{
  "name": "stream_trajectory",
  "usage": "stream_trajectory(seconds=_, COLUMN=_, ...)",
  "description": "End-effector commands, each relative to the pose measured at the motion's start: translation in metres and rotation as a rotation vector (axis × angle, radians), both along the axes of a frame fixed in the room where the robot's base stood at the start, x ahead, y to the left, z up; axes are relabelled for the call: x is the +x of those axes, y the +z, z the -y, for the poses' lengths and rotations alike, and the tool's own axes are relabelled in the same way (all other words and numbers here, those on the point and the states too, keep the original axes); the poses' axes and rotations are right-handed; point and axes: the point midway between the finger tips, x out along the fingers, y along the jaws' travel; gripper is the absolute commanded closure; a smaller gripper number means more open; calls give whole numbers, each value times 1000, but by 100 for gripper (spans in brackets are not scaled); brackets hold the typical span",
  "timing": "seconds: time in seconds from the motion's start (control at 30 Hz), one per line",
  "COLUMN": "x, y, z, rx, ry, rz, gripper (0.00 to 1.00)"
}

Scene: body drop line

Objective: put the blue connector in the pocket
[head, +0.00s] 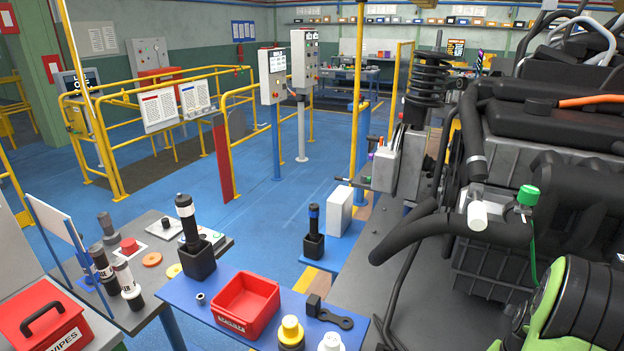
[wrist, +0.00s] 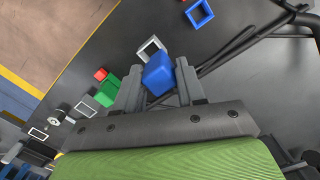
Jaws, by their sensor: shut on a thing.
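In the wrist view my gripper (wrist: 158,75) is shut on the blue connector (wrist: 157,70), a small blue block held between the two grey fingers. Just beyond it is a square pocket with a pale grey rim (wrist: 152,46); the connector overlaps part of it in the picture. I cannot tell the height of the connector above the dark surface. A second square pocket with a blue rim (wrist: 200,14) lies farther off at the top, apart from the connector. My gripper is not visible in the head view.
A dark hose or bar (wrist: 235,48) crosses the surface at right. In the head view, the engine (head: 560,150) fills the right side, and a red bin (head: 246,303) stands on a blue shelf.

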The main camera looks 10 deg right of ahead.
Motion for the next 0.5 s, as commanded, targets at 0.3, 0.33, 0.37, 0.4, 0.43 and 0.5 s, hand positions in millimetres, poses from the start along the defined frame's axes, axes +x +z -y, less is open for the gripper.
stream_trajectory(seconds=0.3, x=-13, y=-9, z=22, rx=22, ry=9, rz=-10, gripper=100)
stream_trajectory(seconds=0.33, x=-13, y=-8, z=22, rx=22, ry=9, rz=-10, gripper=100)
stream_trajectory(seconds=0.37, x=-13, y=-8, z=22, rx=22, ry=9, rz=-10, gripper=100)
stream_trajectory(seconds=0.4, x=-13, y=-8, z=22, rx=22, ry=9, rz=-10, gripper=100)
stream_trajectory(seconds=0.43, x=-13, y=-8, z=22, rx=22, ry=8, rz=-10, gripper=100)
stream_trajectory(seconds=0.5, x=-13, y=-8, z=22, rx=22, ry=8, rz=-10, gripper=100)
